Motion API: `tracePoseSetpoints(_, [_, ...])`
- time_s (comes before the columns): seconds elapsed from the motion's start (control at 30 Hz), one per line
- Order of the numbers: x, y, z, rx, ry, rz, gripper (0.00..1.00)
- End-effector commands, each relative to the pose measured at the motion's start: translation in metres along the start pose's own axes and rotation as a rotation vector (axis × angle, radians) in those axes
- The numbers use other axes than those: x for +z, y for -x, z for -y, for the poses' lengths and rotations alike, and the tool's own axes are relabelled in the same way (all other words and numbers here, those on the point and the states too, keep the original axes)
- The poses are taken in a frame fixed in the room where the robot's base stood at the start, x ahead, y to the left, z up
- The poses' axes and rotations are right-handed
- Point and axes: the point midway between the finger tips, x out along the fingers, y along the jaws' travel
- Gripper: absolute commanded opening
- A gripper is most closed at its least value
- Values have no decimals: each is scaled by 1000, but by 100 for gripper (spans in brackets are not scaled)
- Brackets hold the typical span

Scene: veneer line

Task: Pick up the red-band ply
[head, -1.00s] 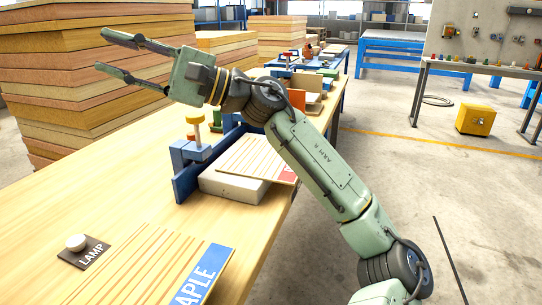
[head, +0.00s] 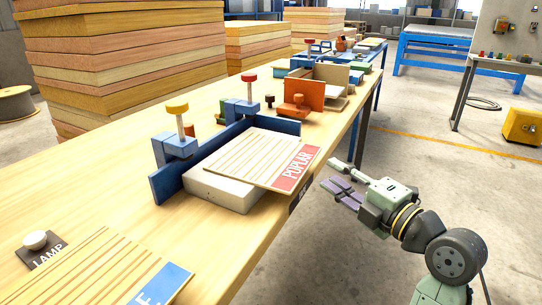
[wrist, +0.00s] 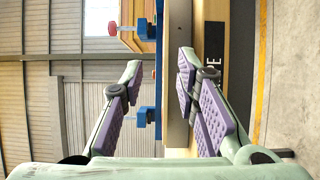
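The red-band ply (head: 252,158) is a thin striped wood sheet with a red end band reading POPLAR (head: 297,170). It lies on a pale block (head: 222,191) in front of a blue fence, its banded end jutting past the block towards the table's edge. My gripper (head: 338,189) is off the table's right edge, just right of the red band, fingers pointing towards it and apart from it. In the wrist view my gripper (wrist: 156,92) is open, with purple pads and nothing held between them. I cannot clearly make out the ply there.
A blue fence (head: 165,187) with clamps, yellow and red knobbed, stands behind the block. A blue-band ply (head: 95,275) and a LAMP plate with a knob (head: 37,241) lie nearer on the table (head: 130,215). An orange stand (head: 303,95) is farther back.

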Motion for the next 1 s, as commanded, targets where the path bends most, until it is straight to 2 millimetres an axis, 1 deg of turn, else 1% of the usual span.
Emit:
tracePoseSetpoints(0.07, [-4, -4, 3, -10, -9, -16, 28])
tracePoseSetpoints(0.3, [-5, -41, 3, -11, -9, -18, 28])
tracePoseSetpoints(0.57, [-6, -64, 4, -13, -10, -16, 28])
tracePoseSetpoints(0.8, [-8, -98, 6, -12, -9, -15, 28])
tracePoseSetpoints(0.9, [-8, -105, 8, -11, -7, -15, 28])
tracePoseSetpoints(1.0, [-8, -106, 9, -11, -6, -14, 28])
